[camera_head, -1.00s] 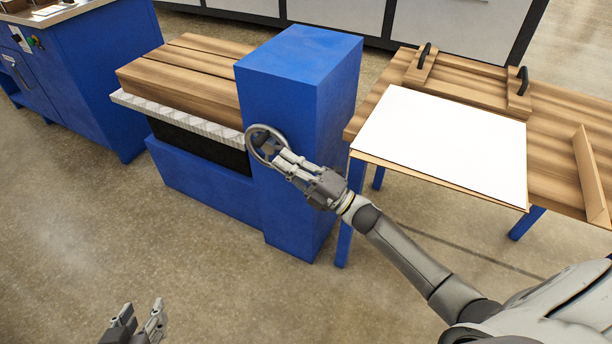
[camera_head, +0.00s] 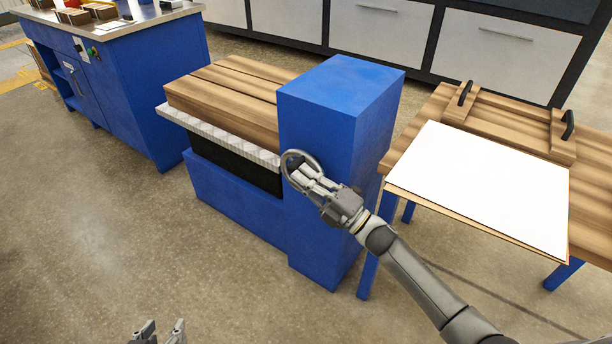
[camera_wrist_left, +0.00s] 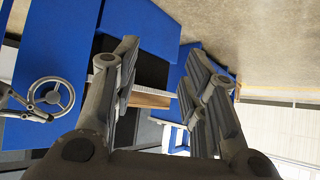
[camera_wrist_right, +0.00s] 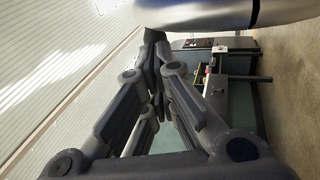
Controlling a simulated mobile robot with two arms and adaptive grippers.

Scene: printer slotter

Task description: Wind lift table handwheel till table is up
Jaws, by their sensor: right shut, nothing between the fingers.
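The blue lift table unit (camera_head: 222,198) has wooden slabs (camera_head: 222,95) above a grey edge and a black section. Its grey handwheel (camera_head: 286,166) is on the side of the tall blue housing (camera_head: 340,105). The handwheel also shows in the left wrist view (camera_wrist_left: 52,97), with its spokes visible. My right gripper (camera_head: 305,178) is at the wheel, its fingers over the lower right of the rim; I cannot tell if they touch it. In the right wrist view its fingers (camera_wrist_right: 152,45) are closed together, empty. My left gripper (camera_head: 160,330) is low at the picture's bottom; its fingers (camera_wrist_left: 165,75) are apart, empty.
A wooden table (camera_head: 425,105) with a white sheet (camera_head: 485,185) stands close to the housing's right, near my right arm. A blue cabinet (camera_head: 150,85) stands at the upper left. The floor (camera_head: 110,230) in front of the lift table is clear.

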